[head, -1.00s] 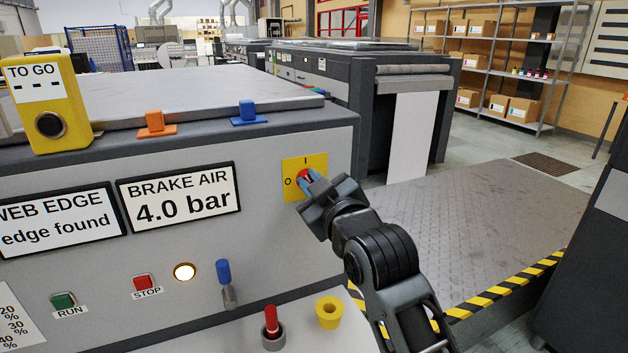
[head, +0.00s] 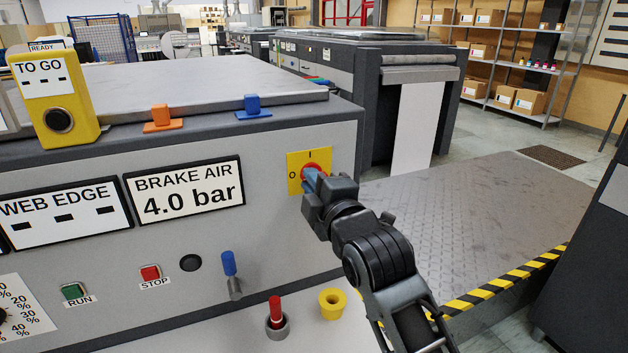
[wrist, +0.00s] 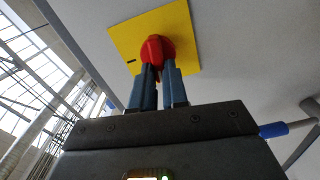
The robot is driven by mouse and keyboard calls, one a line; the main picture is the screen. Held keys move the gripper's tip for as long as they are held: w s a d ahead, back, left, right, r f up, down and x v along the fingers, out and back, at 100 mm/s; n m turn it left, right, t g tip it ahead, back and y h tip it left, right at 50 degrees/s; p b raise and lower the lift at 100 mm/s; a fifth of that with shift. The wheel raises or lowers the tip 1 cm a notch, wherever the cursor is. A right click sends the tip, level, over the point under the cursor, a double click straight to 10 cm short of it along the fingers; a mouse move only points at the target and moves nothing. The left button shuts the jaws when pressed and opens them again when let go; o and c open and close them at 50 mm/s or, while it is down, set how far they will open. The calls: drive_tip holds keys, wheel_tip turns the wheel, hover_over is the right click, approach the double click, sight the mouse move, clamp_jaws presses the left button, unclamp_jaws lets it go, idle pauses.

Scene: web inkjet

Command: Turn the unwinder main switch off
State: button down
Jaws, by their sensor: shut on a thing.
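The main switch is a red rotary knob (head: 312,169) on a yellow plate (head: 294,183) at the right end of the grey panel. The plate has I at its top and O at its left. In the wrist view, the red knob (wrist: 156,48) stands in front of the yellow plate (wrist: 185,25). My gripper (head: 315,180) is shut on the knob, with its blue-grey fingers (wrist: 159,76) either side of the red handle. The gripper hides much of the knob in the head view, so its exact angle is hard to read there.
A blue-handled lever (head: 229,263) sticks out below left of my gripper. Metal flooring (head: 480,215) lies to the right.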

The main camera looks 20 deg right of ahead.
drive_tip(key=shift+a+f+n, duration=0.1)
drive_tip(key=shift+n, duration=0.8)
drive_tip(key=c, duration=1.1)
unclamp_jaws()
drive_tip(key=shift+c, duration=0.2)
drive_tip(key=s+b, duration=0.1)
drive_tip(key=s, duration=0.6)
drive_tip(key=shift+s, duration=0.4)
drive_tip(key=shift+f, duration=0.1)
